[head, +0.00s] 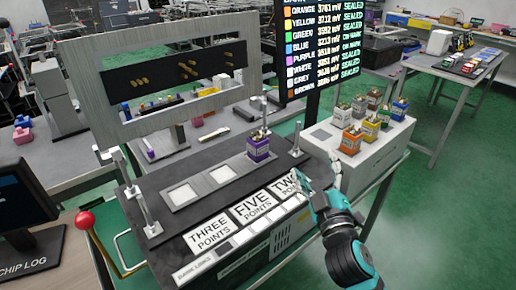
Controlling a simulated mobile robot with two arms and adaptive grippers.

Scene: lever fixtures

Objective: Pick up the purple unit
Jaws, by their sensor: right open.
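The purple unit (258,148) is a small block with a purple body and metal posts on top. It stands upright in the right-hand slot of a dark fixture (160,178). My right gripper (316,178) is in front of and to the right of the purple unit, near the fixture's right front edge by the "TWO POINTS" label. Its fingers are spread apart with nothing between them, and it is apart from the unit. My left gripper is not in view.
A raised grey frame (70,82) on posts stands behind the slots. Two other slots (183,194) are empty. A white tray (325,135) of several coloured units is at right. A red-knobbed lever (85,220) stands at left. A dark display (318,45) hangs behind.

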